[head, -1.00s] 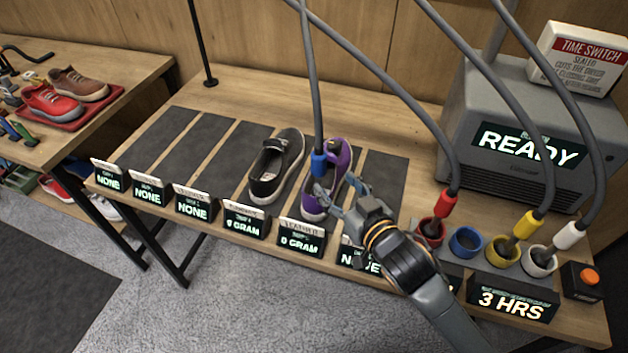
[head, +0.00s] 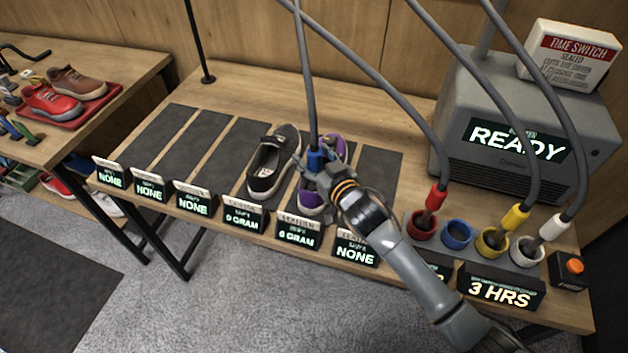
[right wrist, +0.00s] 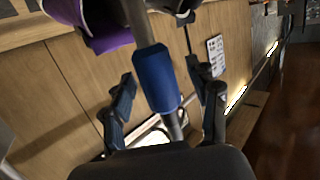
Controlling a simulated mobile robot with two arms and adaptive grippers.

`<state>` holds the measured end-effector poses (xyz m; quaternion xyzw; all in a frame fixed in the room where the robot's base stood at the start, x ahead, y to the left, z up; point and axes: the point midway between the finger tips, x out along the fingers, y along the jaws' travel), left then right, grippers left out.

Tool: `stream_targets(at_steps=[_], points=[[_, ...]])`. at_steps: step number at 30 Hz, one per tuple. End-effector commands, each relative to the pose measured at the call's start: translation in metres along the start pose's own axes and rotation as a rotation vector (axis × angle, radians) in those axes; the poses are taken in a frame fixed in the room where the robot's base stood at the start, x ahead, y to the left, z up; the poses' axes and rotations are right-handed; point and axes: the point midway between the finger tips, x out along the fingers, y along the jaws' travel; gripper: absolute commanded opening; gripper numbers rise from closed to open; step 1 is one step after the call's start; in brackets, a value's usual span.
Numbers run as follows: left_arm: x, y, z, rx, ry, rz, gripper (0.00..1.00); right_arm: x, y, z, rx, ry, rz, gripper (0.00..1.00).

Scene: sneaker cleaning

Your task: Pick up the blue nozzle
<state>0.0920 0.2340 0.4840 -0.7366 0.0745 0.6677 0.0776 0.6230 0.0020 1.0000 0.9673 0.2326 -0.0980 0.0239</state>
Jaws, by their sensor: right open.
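The blue nozzle (head: 316,159) hangs on a grey hose over the purple sneaker (head: 311,201). In the right wrist view the nozzle (right wrist: 156,78) is a blue sleeve on a grey tube. My right gripper (head: 318,172) is at the nozzle, in front of the sneaker. In the right wrist view its fingers (right wrist: 160,80) are open, one on each side of the blue sleeve, with gaps showing. The gripper hides part of the sneaker and the nozzle's lower end in the head view. My left gripper is not in view.
A black shoe (head: 272,163) stands just left of the purple sneaker. To the right are red (head: 420,226), blue (head: 457,235), yellow and white holders; the blue one is empty. Other hoses arch overhead. A grey box (head: 520,120) reads READY. Dark mats at left are clear.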

Motion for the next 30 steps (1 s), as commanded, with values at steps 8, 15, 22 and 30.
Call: stream_targets(at_steps=[8,15,22,30], points=[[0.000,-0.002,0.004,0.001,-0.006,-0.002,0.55,0.000,0.000,0.000,0.000,0.000,0.000,0.38],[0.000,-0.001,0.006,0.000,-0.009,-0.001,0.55,0.000,0.000,0.000,0.000,0.000,0.000,0.00],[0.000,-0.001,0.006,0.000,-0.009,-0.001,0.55,0.000,0.000,-0.001,0.000,0.002,0.000,0.00],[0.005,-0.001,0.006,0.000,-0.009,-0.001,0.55,-0.002,0.000,-0.011,0.001,0.006,-0.001,0.00]])
